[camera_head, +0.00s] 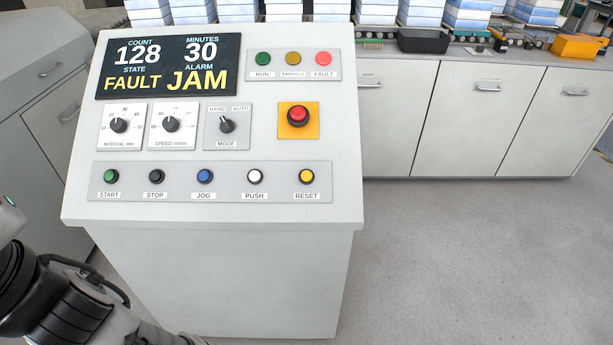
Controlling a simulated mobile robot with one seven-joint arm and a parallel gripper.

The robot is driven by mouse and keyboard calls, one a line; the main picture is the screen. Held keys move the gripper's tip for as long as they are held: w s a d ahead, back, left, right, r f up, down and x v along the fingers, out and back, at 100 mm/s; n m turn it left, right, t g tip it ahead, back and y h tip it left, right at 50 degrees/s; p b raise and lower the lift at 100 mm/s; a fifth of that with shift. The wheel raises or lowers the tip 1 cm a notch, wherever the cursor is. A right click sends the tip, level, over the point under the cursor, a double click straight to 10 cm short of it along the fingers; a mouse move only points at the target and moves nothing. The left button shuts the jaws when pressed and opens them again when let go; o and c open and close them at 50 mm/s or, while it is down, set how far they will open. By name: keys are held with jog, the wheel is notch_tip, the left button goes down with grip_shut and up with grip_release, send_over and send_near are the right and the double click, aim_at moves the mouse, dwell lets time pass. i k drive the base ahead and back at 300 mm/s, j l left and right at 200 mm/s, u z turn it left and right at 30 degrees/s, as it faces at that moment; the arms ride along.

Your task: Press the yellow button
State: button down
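The yellow button (306,176) is the rightmost in the bottom row of a grey control console (230,225), above a label reading RESET. To its left in the same row are a white PUSH button (255,176), a blue JOG button (204,176), a black STOP button (156,176) and a green START button (111,176). Nothing covers the yellow button. Part of my dark arm shows at the lower left, below and left of the console. My gripper is not in view.
A red emergency button (298,115) on a yellow plate sits above the yellow button. The display (168,66) reads FAULT and JAM. An amber lamp (293,58) is in the top row. White cabinets (470,120) stand behind. The floor (480,260) at right is clear.

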aim_at(306, 175)
jog(key=z, duration=1.65)
jog(key=k+j, duration=0.25)
jog(key=j, duration=0.15)
jog(key=k+j, duration=0.25)
jog(key=j, duration=0.2)
